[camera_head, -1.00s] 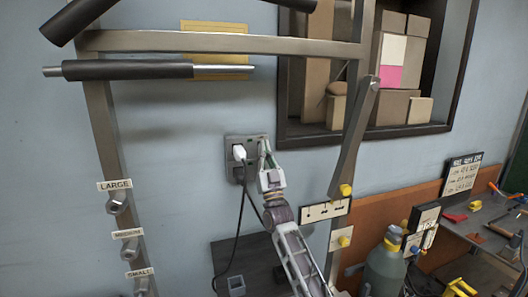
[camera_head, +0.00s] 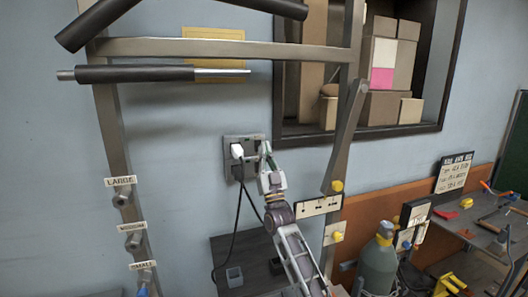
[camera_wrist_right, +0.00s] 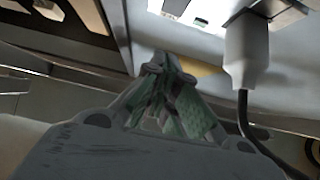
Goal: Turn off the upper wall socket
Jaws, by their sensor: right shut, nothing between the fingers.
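The wall socket (camera_head: 229,142) is a grey plate on the blue wall, with an upper part and a darker lower part. A white plug (camera_head: 237,151) sits in its left side, and a black cable hangs from it. My right gripper (camera_head: 265,147) is shut and empty at the socket's right side and covers part of it. In the right wrist view the shut fingertips (camera_wrist_right: 160,65) are just below the socket plate, left of the white plug (camera_wrist_right: 247,60). I cannot tell whether they touch the plate. The switch position is not clear. My left gripper is not in view.
A metal frame with a slanted bar (camera_head: 345,140) stands right of the socket. A shelf with boxes (camera_head: 390,65) is at upper right. A grey cylinder (camera_head: 382,265) and a tool bench (camera_head: 480,235) are at lower right.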

